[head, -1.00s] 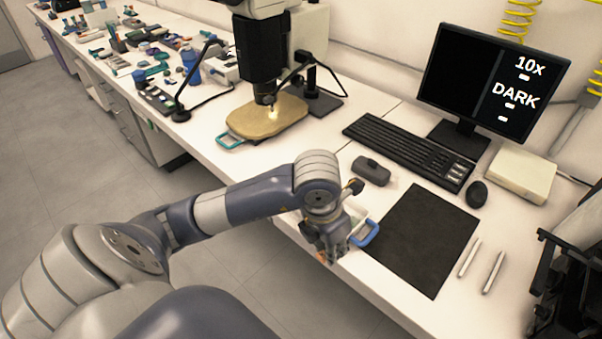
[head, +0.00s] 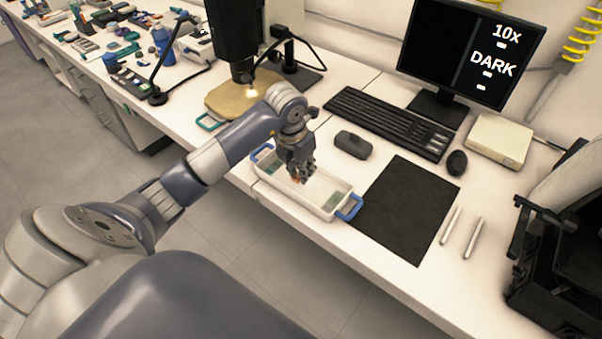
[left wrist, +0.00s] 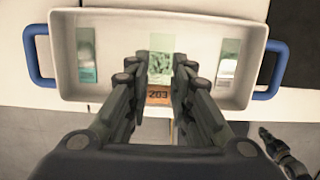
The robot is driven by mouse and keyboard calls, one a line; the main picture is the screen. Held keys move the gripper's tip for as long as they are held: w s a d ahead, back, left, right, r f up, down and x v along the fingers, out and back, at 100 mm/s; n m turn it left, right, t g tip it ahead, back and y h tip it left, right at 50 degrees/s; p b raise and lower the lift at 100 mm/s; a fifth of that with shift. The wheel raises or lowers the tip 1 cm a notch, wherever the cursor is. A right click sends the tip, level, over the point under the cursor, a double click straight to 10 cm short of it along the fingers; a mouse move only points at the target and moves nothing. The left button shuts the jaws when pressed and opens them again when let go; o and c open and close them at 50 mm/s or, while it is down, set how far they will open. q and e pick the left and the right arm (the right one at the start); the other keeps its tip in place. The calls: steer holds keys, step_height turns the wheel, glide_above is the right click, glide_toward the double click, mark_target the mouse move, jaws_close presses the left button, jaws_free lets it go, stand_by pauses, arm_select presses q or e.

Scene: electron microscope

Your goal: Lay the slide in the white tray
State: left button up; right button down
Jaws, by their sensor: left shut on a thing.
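The white tray (head: 291,200) with blue end handles stands on the bench's front edge, left of the black mat; it also fills the top of the left wrist view (left wrist: 110,15). My left gripper (head: 298,177) is over the tray, pointing down. In the left wrist view its fingers (left wrist: 160,75) are shut on a slide (left wrist: 160,66) with a greenish clear part and an orange numbered label, between two other slides in the tray, left (left wrist: 87,55) and right (left wrist: 229,62). I cannot tell whether the held slide touches the tray floor. A dark jointed part (left wrist: 285,152) looks like my right gripper.
The microscope with its tan stage (head: 240,100) stands behind my left arm. A dark grey device (head: 353,144), a keyboard (head: 388,124) and a mouse (head: 457,162) lie behind the tray. The black mat (head: 408,210) is clear, with two pale pens (head: 472,237) beside it.

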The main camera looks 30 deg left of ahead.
mark_target(301, 186)
arm_select(q)
steer(key=shift+w+a, duration=0.15)
steer(key=shift+w, duration=0.05)
steer(key=shift+f, duration=0.25)
steer(key=x, duration=0.1)
steer(key=p+x, duration=0.1)
steer(key=x, duration=0.1)
steer(key=shift+s, duration=0.35)
steer(key=shift+a, duration=0.1)
arm_select(e)
steer(key=shift+w+a+r, duration=0.15)
steer(key=shift+a+r, duration=0.2)
steer(key=shift+r, duration=0.1)
arm_select(q)
steer(key=shift+f, duration=0.1)
arm_select(e)
steer(key=shift+d, duration=0.1)
arm_select(q)
steer(key=shift+f+b, duration=0.4)
steer(key=shift+b, duration=0.1)
arm_select(e)
steer(key=shift+d+f, duration=0.15)
steer(key=shift+f, duration=0.2)
arm_select(q)
steer(key=shift+s+f, duration=0.15)
steer(key=o, duration=0.7)
steer(key=shift+f, duration=0.2)
arm_select(e)
steer(key=shift+f, duration=0.15)
